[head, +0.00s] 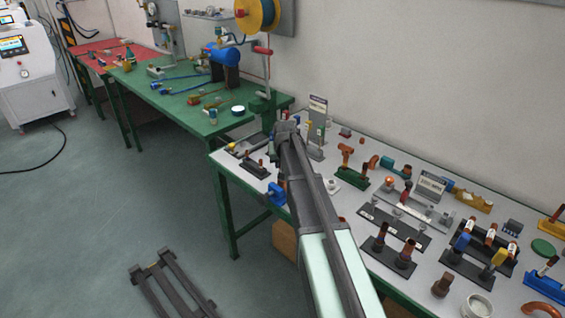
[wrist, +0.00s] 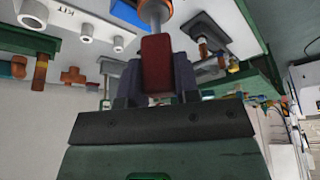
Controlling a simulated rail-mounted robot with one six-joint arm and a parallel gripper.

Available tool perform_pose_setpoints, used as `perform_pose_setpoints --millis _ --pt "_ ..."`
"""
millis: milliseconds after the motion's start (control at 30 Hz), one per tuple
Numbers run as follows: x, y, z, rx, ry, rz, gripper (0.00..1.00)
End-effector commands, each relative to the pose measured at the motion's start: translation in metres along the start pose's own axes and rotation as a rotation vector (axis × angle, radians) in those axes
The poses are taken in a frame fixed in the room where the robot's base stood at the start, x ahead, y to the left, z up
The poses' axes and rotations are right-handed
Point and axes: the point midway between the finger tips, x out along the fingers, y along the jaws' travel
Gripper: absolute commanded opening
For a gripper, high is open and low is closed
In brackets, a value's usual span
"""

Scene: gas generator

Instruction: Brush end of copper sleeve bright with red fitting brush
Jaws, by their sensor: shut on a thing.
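My gripper (head: 286,130) is over the left part of the grey table in the head view, and its fingers are hard to make out there. In the wrist view my gripper (wrist: 157,82) is shut on the red handle of the fitting brush (wrist: 157,62). A grey stem runs from the handle to the top edge. A copper-orange ring (wrist: 172,9) shows around or behind the stem there; I cannot tell whether they touch, or whether it is the copper sleeve's end. The bristles are not visible. In the head view the brush is hidden by my gripper.
The grey table (head: 335,205) holds several fittings. A copper tee (head: 346,153) on a green stand and a sign (head: 318,118) stand near my gripper. Brown upright pieces (head: 381,237) stand nearer the front. A green table (head: 190,92) adjoins at the left.

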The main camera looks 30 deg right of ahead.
Motion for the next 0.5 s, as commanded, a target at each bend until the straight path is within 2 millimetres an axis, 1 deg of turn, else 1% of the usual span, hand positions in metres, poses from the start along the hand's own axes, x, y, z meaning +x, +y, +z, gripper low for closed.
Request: perform_pose_setpoints --millis 100,167,400,500 --pt "0.0004 0.0002 0.0002 -0.100 -0.001 -0.042 0.12" --pt "0.0003 -0.0001 0.0002 -0.126 -0.001 -0.054 0.12" --pt "0.0001 -0.0003 0.0001 -0.134 -0.001 -0.056 0.12" --pt "-0.0043 -0.0003 -0.0017 -0.134 -0.001 -0.056 0.12"
